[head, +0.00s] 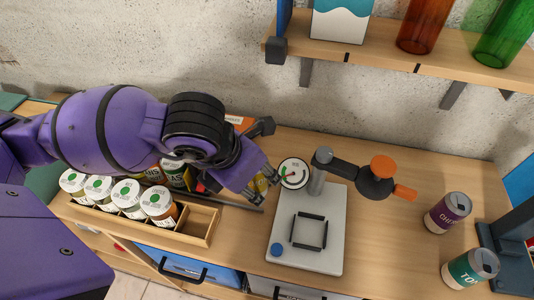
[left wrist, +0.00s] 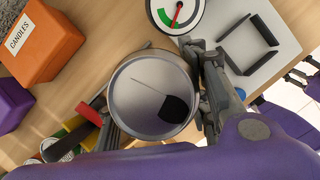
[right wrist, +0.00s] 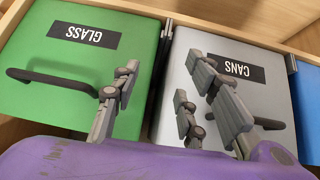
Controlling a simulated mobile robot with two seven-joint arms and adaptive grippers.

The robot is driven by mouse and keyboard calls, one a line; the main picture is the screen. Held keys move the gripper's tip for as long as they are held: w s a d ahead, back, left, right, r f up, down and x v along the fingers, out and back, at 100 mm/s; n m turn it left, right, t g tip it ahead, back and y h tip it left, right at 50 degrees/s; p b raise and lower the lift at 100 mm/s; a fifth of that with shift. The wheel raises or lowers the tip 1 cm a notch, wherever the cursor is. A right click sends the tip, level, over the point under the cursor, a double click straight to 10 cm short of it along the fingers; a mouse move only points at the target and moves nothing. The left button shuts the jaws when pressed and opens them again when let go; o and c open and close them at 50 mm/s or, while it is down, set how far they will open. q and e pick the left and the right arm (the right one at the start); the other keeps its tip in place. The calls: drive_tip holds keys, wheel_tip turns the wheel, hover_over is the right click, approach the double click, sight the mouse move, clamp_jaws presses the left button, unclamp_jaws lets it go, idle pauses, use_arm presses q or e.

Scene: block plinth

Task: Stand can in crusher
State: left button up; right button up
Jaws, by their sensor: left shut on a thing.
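My left gripper (head: 258,188) is shut on a can (head: 262,183). The left wrist view shows the can's round grey metal end (left wrist: 152,95) between the fingers of my left gripper (left wrist: 155,100). In the head view the fingers hide most of the can, beside the crusher's dial. The crusher (head: 336,215) has a pale base plate with a square of dark bars, a blue button, a post with a lever and orange knobs, and a round gauge. The bar square is empty. My right gripper (right wrist: 158,85) is open and empty in front of the bins; the head view does not show it.
A purple can (head: 447,213) and a teal can (head: 470,268) stand at right. A wooden rack (head: 200,225) of white-lidded jars is at left. A shelf (head: 440,62) with bottles overhangs the back. An orange CANDLES box (left wrist: 38,42) and GLASS (right wrist: 75,75) and CANS (right wrist: 240,45) bins show.

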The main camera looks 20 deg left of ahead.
use_arm(q)
drive_tip(key=w, duration=0.4)
drive_tip(key=w+f, duration=0.1)
drive_tip(key=w, duration=0.3)
drive_tip(key=w+p, duration=0.1)
drive_tip(key=w, duration=0.3)
drive_tip(key=shift+w+a+f, duration=0.15)
drive_tip(key=shift+a+f, duration=0.15)
drive_tip(key=shift+f, duration=0.95)
drive_tip(key=shift+w+f+p, duration=0.2)
drive_tip(key=shift+f+p, duration=0.15)
drive_tip(key=shift+f, duration=1.45)
drive_tip(key=o, duration=0.8)
use_arm(e)
drive_tip(key=shift+w+a+r+t, duration=0.2)
drive_tip(key=shift+w+r+t, duration=0.1)
drive_tip(key=shift+w+r, duration=0.45)
use_arm(q)
drive_tip(key=shift+r, duration=0.15)
